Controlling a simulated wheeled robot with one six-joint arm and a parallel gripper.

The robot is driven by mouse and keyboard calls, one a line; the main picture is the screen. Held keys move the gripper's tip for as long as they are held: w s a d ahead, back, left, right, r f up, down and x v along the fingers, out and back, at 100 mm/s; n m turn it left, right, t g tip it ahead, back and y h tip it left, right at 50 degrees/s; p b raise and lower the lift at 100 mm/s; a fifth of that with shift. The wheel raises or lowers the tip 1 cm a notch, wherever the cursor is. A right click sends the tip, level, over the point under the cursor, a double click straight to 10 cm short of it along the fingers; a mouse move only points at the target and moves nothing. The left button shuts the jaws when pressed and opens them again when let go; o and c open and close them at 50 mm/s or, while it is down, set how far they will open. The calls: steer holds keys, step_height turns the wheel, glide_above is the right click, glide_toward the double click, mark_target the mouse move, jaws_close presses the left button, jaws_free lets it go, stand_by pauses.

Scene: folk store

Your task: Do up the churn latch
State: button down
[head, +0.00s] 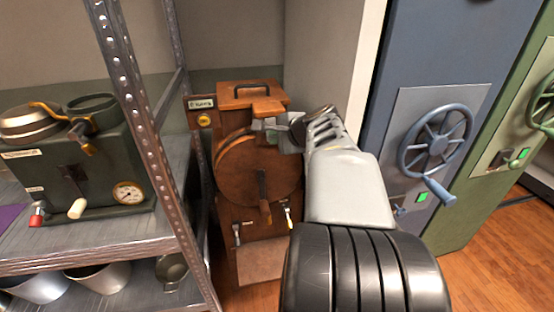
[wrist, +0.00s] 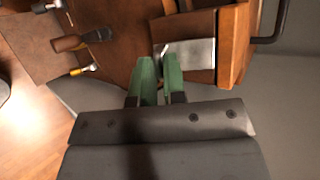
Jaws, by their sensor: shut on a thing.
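The churn (head: 258,172) is a brown wooden cabinet with a round drum front, standing between the shelf and the blue cabinet. A black handle is on its lid. My gripper (head: 275,127) is at the upper front of the churn, just below the wooden block at the lid's front edge. In the wrist view, the green fingers of my gripper (wrist: 160,72) are close together beside a silver metal latch plate (wrist: 190,56) on the wood. They are shut on a small metal part of the latch, mostly hidden between the fingertips. I cannot tell whether the latch is fastened.
A metal shelf (head: 180,225) with a green machine (head: 85,170) on it stands close on the left. A blue cabinet (head: 420,60) with a handwheel (head: 437,140) is on the right. Small levers and a wooden-handled crank (head: 264,195) stick out of the churn's front.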

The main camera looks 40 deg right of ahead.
steer(key=f+t+b, duration=0.1)
steer(key=b, duration=0.3)
steer(key=f+t+b, duration=0.1)
steer(key=b, duration=0.3)
steer(key=w+f+n+t+h+b, duration=0.1)
steer(key=b, duration=0.4)
steer(key=shift+d, duration=0.25)
steer(key=shift+w+t+b, duration=0.15)
steer(key=shift+t+b, duration=0.35)
steer(key=shift+b, duration=0.6)
steer(key=shift+r, duration=0.2)
steer(key=c, duration=1.2)
jaws_free()
steer(key=shift+w, duration=0.1)
steer(key=shift+r, duration=0.1)
steer(key=shift+d, duration=0.1)
steer(key=s, duration=0.4)
steer(key=s+r+p, duration=0.1)
steer(key=s, duration=0.4)
steer(key=s+r+p, duration=0.1)
steer(key=s, duration=0.3)
steer(key=shift+s+a+r, duration=0.1)
steer(key=shift+s+a, duration=0.2)
steer(key=shift+a, duration=0.1)
